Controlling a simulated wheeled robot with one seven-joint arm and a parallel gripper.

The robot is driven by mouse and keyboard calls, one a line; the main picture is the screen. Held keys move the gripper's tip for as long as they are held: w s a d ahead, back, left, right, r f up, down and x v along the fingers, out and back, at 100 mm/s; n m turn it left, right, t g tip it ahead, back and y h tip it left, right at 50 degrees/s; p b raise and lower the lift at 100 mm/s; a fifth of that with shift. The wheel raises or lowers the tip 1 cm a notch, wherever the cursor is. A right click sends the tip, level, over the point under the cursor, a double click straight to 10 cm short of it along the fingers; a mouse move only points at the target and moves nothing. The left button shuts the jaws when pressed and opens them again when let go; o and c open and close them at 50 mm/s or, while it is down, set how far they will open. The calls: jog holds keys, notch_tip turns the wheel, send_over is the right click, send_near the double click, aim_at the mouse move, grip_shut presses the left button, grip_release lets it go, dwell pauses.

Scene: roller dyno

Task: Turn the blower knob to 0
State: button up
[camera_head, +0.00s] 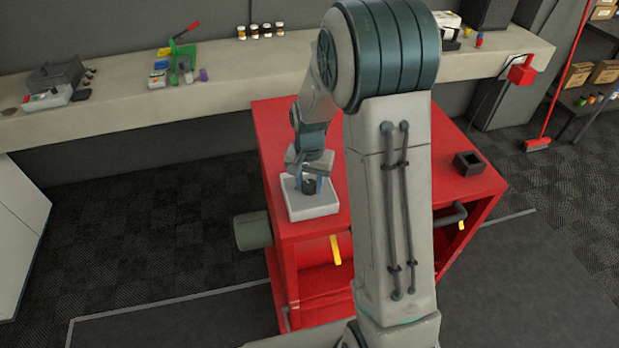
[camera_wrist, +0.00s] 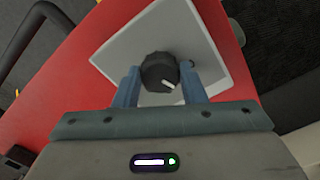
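No scale numbers can be read. In the head view the box (camera_head: 313,208) sits on the red bench and the knob (camera_head: 309,186) is a dark spot under my gripper (camera_head: 310,183). In the wrist view the two blue fingers of my gripper (camera_wrist: 160,86) stand on either side of the knob. Whether they press on it is hard to tell.
The red bench (camera_head: 276,130) carries a small black open box (camera_head: 468,163) at the right. A yellow handle (camera_head: 335,250) is on its front. A long grey counter (camera_head: 130,105) with tools and jars runs behind. My arm hides the middle of the bench.

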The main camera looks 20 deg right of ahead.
aim_at(310, 184)
jog(key=shift+c, duration=0.9)
jog(key=shift+n, duration=0.3)
jog(key=n+b, duration=0.2)
jog(key=shift+f+n, duration=0.15)
jog(key=shift+n, duration=0.15)
jog(key=n+b, duration=0.1)
jog(key=n, duration=0.3)
jog(key=shift+n+b, duration=0.3)
jog(key=shift+b, duration=0.05)
jog(key=o, duration=1)
jog(key=shift+r, duration=0.3)
notch_tip(310, 184, up, 14)
jog(key=shift+f+b, duration=0.15)
jog(key=shift+b, duration=0.55)
